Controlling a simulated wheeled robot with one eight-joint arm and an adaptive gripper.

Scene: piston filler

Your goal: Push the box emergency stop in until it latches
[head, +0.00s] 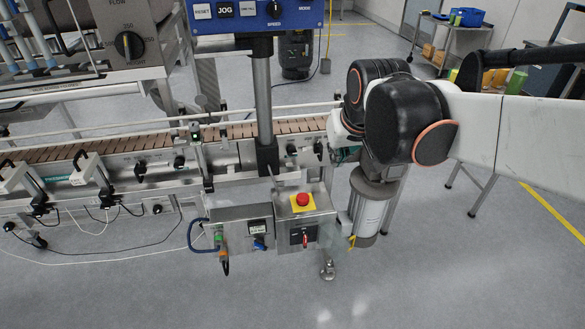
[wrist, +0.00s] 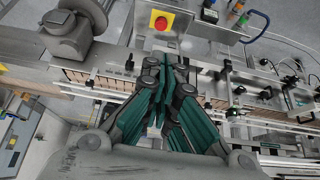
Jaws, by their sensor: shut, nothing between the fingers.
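The box emergency stop (head: 302,199) is a red mushroom button on a yellow plate, on top of a grey control box (head: 312,226) in front of the conveyor. In the wrist view the red button (wrist: 161,22) shows at the top, past the fingertips. My gripper (wrist: 172,62) has dark and teal fingers, shut and empty. Its tips lie over the conveyor edge, apart from the button in the picture. In the head view my arm hides most of the gripper; only a bit of teal (head: 347,154) shows. Whether the button is latched I cannot tell.
A second grey box (head: 240,232) with a blue knob and cables stands left of the button's box. A grey motor cylinder (head: 371,208) stands close on the right. The conveyor (head: 225,133) with rails and a post (head: 263,100) lies behind. Floor in front is clear.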

